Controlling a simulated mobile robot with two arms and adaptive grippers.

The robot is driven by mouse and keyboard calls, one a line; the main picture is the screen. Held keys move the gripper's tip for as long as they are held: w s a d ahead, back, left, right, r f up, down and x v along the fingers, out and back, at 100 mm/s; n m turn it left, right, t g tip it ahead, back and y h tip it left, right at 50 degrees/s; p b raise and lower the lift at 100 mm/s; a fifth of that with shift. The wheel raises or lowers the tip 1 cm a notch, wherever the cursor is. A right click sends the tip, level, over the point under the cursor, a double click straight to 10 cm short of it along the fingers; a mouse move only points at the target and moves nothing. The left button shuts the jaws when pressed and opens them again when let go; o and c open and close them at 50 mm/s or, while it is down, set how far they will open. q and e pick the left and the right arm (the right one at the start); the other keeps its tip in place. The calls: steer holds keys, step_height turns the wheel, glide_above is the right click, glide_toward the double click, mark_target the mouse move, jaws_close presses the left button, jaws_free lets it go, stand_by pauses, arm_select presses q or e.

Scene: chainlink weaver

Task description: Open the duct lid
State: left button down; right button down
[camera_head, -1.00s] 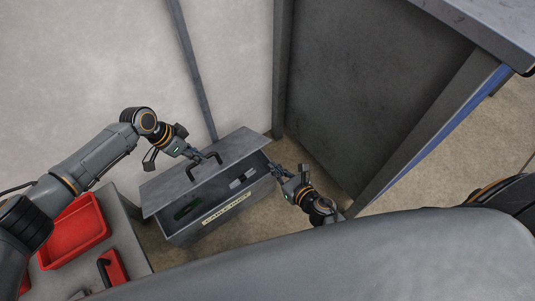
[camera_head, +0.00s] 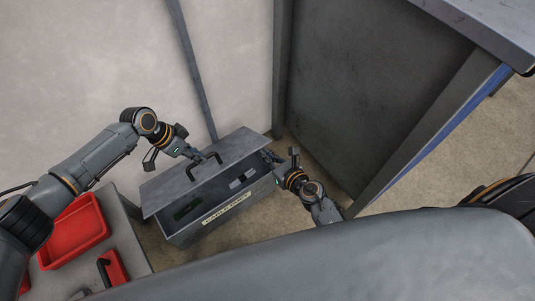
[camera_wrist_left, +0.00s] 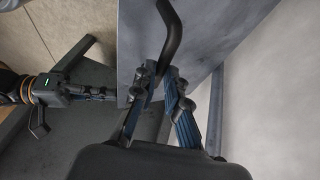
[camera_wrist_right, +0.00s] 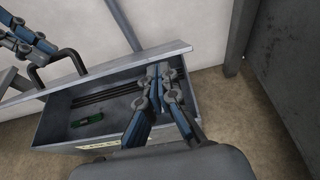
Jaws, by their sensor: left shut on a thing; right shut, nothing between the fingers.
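The grey duct lid (camera_head: 165,190) is partly raised over the cable duct box (camera_head: 190,236), leaving its front side open. The lid edge also shows in the right wrist view (camera_wrist_right: 115,71). My left gripper (camera_head: 196,157) is shut on the lid's dark handle (camera_head: 213,156); the handle passes between its fingers in the left wrist view (camera_wrist_left: 172,35). My right gripper (camera_head: 270,156) is shut and empty at the right end of the box, near the lid's edge. I cannot tell whether it touches the lid. In the right wrist view its fingertips (camera_wrist_right: 160,72) are together.
Inside the box lie a green part (camera_wrist_right: 88,118) and dark rods (camera_wrist_right: 105,97). A red tray (camera_head: 72,235) and a red item (camera_head: 113,267) sit on a grey surface at left. A dark cabinet panel (camera_head: 365,95) stands at right, with the wall behind.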

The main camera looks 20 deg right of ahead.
arm_select(q)
steer(key=shift+w+a+f, duration=0.15)
steer(key=shift+w+a, duration=0.15)
steer(key=shift+w, duration=0.05)
arm_select(e)
steer(key=shift+w+a+r, duration=0.1)
steer(key=shift+w+r, duration=0.3)
steer(key=shift+r, duration=0.25)
arm_select(q)
steer(key=c, duration=1.5)
jaws_free()
steer(key=shift+f, duration=0.1)
steer(key=shift+o, duration=0.7)
steer(key=shift+s+d, duration=0.1)
steer(key=shift+d, duration=0.1)
arm_select(e)
steer(key=shift+w, duration=0.1)
